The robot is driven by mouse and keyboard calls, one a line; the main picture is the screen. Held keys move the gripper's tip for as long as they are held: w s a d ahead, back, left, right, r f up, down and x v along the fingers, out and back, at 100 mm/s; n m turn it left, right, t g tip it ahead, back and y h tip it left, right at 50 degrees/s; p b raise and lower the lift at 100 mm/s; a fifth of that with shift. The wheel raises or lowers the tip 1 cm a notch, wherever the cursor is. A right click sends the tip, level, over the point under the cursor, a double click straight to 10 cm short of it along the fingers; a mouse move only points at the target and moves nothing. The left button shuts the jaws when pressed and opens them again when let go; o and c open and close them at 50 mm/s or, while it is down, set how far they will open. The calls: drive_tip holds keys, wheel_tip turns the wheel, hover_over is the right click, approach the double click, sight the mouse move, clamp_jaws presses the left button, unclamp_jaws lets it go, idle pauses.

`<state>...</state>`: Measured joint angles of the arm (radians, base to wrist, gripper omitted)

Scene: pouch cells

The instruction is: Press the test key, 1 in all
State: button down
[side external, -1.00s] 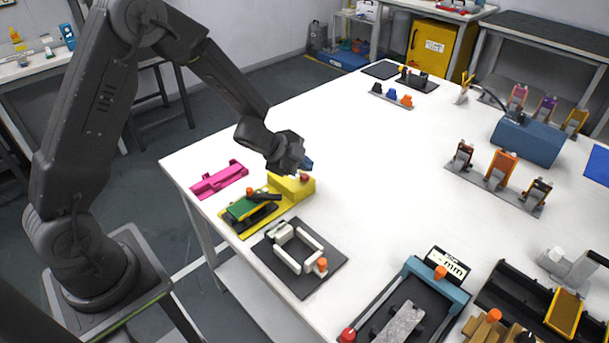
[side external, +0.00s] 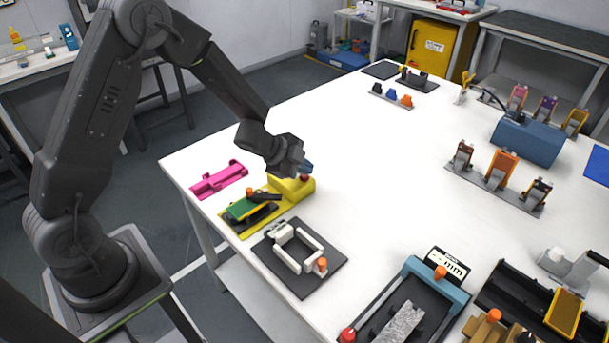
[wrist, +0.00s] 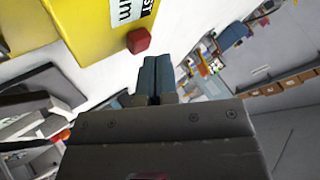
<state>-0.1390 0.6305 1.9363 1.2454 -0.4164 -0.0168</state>
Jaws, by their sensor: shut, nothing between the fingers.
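The yellow tester (side external: 300,188) stands near the left edge of the white table, with a green and black cradle part at its front. Its red test key (side external: 304,177) is on top, just below my fingertips in the side view. In the wrist view the red key (wrist: 139,40) stands out from the yellow body (wrist: 85,25), just beyond and left of my fingertips. My gripper (side external: 307,168) is shut and empty, its blue-grey fingers (wrist: 156,64) side by side. I cannot tell whether the fingertips touch the key.
A pink fixture (side external: 219,180) lies left of the tester. A dark plate with a white frame (side external: 300,250) lies in front of it. A blue-ended fixture (side external: 437,282) is at the front right. The table's middle is clear.

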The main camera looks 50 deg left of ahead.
sight(304, 177)
drive_tip(key=shift+f, duration=0.55)
idle(0.7)
drive_tip(key=shift+r, duration=1)
drive_tip(key=shift+r, duration=2.5)
